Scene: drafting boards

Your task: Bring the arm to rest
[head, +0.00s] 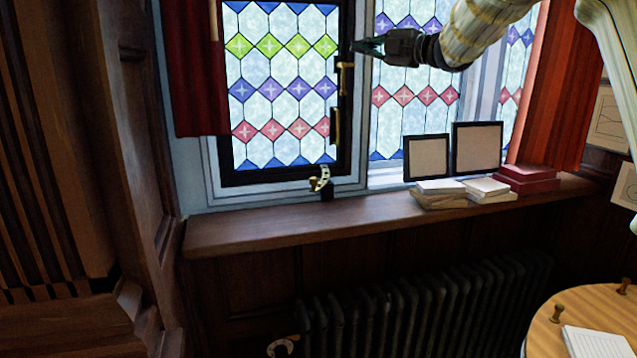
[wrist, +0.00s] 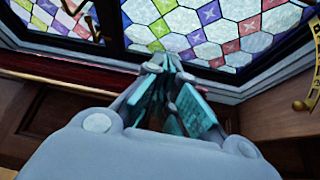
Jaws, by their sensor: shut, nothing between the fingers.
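My gripper (head: 368,46) is shut and empty in the head view, at the upper middle in front of the stained-glass window. It points to the left, and my arm comes in from the upper right. Its fingertips appear close to the dark window frame (head: 345,110); I cannot tell whether they touch. In the wrist view my gripper (wrist: 172,62) shows its teal-padded fingers brought together at the tips, with the coloured window panes (wrist: 215,30) beyond.
A wooden sill (head: 300,222) runs below the window. Two dark picture frames (head: 477,150), paper stacks (head: 440,187) and red boxes (head: 527,178) stand on its right part. A brass latch (head: 320,180) sits at the window's foot. A radiator (head: 420,315) and a round table (head: 545,330) are below.

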